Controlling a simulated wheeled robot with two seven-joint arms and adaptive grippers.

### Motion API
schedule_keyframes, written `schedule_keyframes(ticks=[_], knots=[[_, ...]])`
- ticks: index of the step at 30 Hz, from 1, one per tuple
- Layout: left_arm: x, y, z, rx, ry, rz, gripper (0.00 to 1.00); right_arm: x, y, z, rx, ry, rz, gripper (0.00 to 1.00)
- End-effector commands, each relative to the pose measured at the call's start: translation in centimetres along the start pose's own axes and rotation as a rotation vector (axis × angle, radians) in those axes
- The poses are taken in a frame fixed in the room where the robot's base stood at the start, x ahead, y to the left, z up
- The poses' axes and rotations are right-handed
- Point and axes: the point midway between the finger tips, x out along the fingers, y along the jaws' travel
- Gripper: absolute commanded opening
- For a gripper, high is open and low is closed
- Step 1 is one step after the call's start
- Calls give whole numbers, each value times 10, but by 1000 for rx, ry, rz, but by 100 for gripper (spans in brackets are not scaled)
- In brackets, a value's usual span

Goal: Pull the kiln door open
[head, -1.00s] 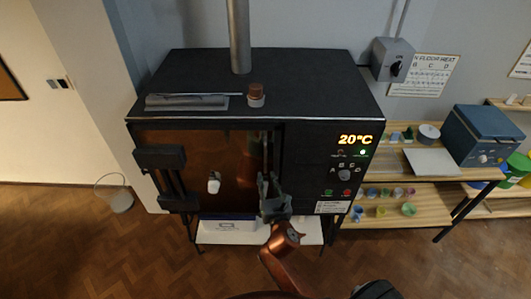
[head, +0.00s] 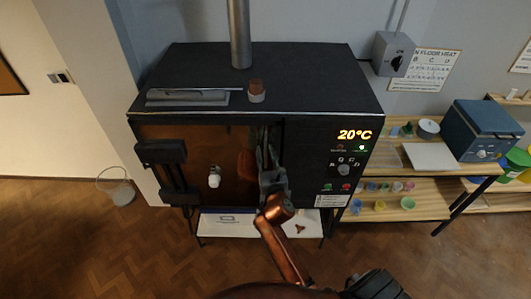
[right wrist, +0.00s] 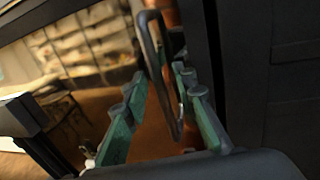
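The black kiln (head: 300,85) stands against the wall on a stand. Its brown, glossy door (head: 215,150) fills the left of its front and looks shut. A dark upright handle (head: 268,140) sits at the door's right edge; in the right wrist view the handle (right wrist: 160,75) is a long dark loop. My right gripper (head: 269,160) is at the handle. In the right wrist view its green-sided fingers (right wrist: 166,110) are apart, with the loop between them; I cannot tell whether either touches it. My left gripper is not in view.
Dark hinge-like blocks (head: 165,175) sit at the door's left, and a white plug (head: 214,178) is on its face. A control panel (head: 345,160) reads 20°C. Wooden shelves (head: 420,188) with small pots stand at right. The floor in front is clear.

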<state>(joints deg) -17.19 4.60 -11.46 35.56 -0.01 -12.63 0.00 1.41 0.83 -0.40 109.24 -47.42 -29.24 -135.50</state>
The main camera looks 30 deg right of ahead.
Motion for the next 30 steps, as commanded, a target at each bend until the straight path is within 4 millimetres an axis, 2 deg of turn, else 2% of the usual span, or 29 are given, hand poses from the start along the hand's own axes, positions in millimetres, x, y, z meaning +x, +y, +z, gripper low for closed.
schedule_keyframes(ticks=[2, 13, 30], knots=[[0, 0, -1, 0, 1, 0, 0, 0, 0, 0, 0, 0, 0, 25], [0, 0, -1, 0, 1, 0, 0, 0, 0, 0, 0, 0, 1, 0], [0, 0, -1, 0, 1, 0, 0, 0, 1, 0, 0, 0, 2, 0]])
